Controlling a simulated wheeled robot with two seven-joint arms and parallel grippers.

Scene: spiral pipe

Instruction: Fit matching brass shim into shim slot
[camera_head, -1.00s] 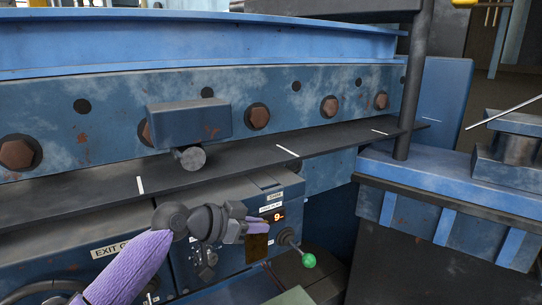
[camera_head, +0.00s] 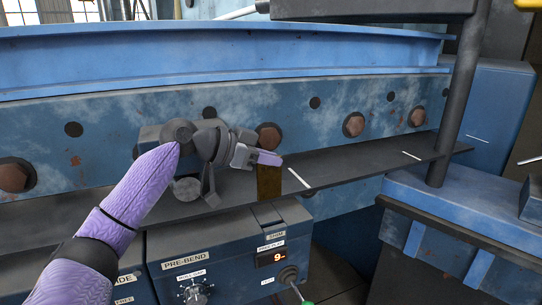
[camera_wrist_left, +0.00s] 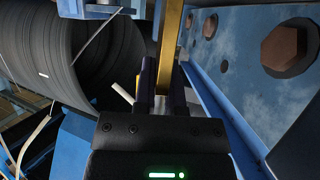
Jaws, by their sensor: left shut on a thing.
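My left gripper (camera_head: 270,158) is shut on a thin brass shim (camera_head: 269,183). The shim hangs down from the fingertips in front of the dark ledge below the bolted blue beam. In the left wrist view, the shim (camera_wrist_left: 171,40) is a long yellow strip running up from between the dark fingers (camera_wrist_left: 165,88). A control box (camera_head: 230,262) below carries a small display (camera_head: 272,257) with an orange-red 9. I cannot make out the shim slot clearly. My right gripper is not in view.
The blue beam (camera_head: 330,125) has several rusty bolts close to the gripper. A dark ledge (camera_head: 350,172) with white marks runs below it. A dark post (camera_head: 461,95) stands at the right. A large dark coil (camera_wrist_left: 85,60) fills the left wrist view's left side.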

